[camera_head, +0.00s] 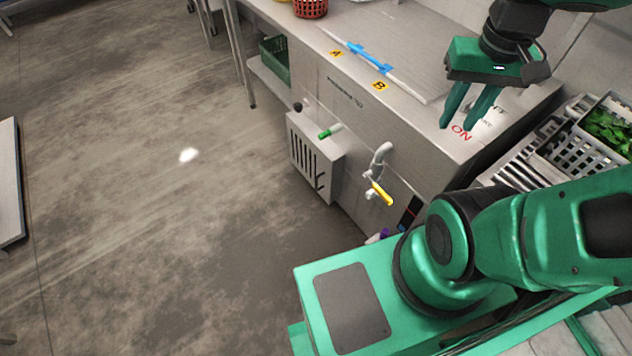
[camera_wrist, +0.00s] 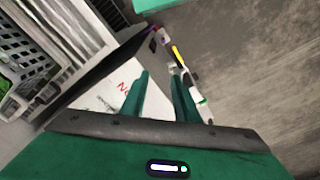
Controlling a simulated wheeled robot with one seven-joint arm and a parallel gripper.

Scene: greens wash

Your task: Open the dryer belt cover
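A flat metal panel (camera_head: 400,40) lies closed on top of the steel machine; I take it to be the dryer belt cover. A blue handle (camera_head: 370,58) sits along its front edge, near the yellow A and B labels. My gripper (camera_head: 457,127) hangs over the machine's right end, to the right of the blue handle and apart from it. Its two fingers point down with a gap between them and nothing held. The wrist view shows the same empty gap in my gripper (camera_wrist: 158,78). The blue handle does not show there.
Red ON lettering (camera_head: 461,132) is on the machine top below my gripper. A grey crate of greens (camera_head: 575,150) stands at the right. A yellow-handled tap (camera_head: 381,192) and a vented box (camera_head: 313,160) stick out from the machine's front. A red basket (camera_head: 310,8) stands at the back.

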